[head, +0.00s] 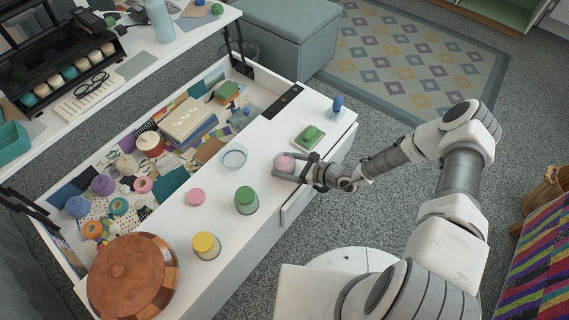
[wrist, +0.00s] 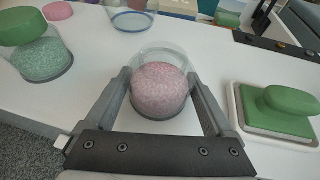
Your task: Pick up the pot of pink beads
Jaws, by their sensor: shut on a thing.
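The pot of pink beads (wrist: 161,86) is a clear pot filled with pale pink beads, with no lid on it. It stands between the two fingers of my gripper (wrist: 163,108), which is shut on it. In the head view the pot (head: 284,163) is at the right part of the white top, with my gripper (head: 291,171) around it from the right. A pink lid (head: 196,197) lies on the white top to the left; it also shows in the wrist view (wrist: 58,11). I cannot tell whether the pot still touches the surface.
A pot with a green lid (head: 246,200) and one with a yellow lid (head: 206,246) stand nearby. A clear round dish (head: 233,157) lies behind. A green-handled block on a tray (head: 310,137) and a blue item (head: 338,104) are to the right. A wooden round lid (head: 133,277) sits front left.

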